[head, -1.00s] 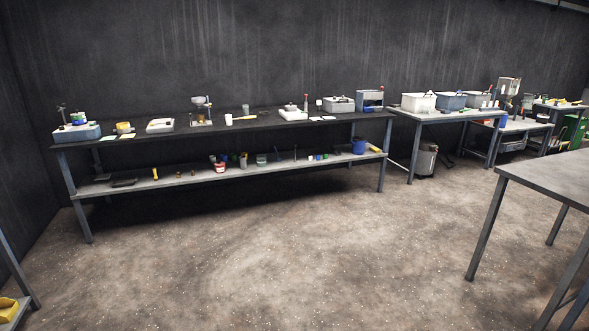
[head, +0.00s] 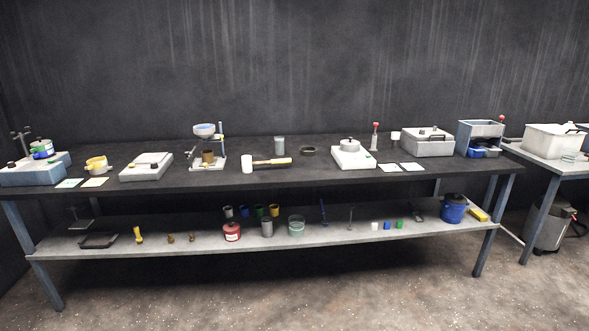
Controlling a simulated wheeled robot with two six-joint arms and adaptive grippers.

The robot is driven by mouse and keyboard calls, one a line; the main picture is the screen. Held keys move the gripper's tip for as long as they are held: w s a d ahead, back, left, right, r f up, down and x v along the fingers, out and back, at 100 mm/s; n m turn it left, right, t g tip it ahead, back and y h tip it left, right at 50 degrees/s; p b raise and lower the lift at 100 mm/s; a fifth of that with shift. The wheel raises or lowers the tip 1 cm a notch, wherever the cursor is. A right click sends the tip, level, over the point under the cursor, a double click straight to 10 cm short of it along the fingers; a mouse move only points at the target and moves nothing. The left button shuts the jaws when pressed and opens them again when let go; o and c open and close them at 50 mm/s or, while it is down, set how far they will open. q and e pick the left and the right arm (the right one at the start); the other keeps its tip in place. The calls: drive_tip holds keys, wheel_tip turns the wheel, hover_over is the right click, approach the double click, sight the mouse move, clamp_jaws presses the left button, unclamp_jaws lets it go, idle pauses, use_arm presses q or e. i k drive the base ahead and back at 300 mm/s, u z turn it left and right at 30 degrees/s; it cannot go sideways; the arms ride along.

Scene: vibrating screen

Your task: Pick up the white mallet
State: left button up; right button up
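The white mallet has a white head (head: 247,164) and a handle (head: 272,162) with a pale wooden and dark part. It lies on the dark top of the long bench (head: 110,196), left of the bench's middle, with the handle pointing right. It is between the stand with a blue-grey bowl (head: 207,148) on its left and a white device with a round lid (head: 353,154) on its right. Nothing covers it. Neither of my grippers shows in the head view.
A grey scale (head: 147,167) and a yellow cup (head: 96,164) stand left on the bench. A grey canister (head: 279,146) and a dark ring (head: 308,151) stand behind the mallet. The lower shelf (head: 330,231) holds several small containers. Bare floor (head: 370,300) lies in front.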

sight(247, 163)
drive_tip(key=u, duration=0.4)
drive_tip(key=i, duration=2.1)
drive_tip(key=u, duration=0.45)
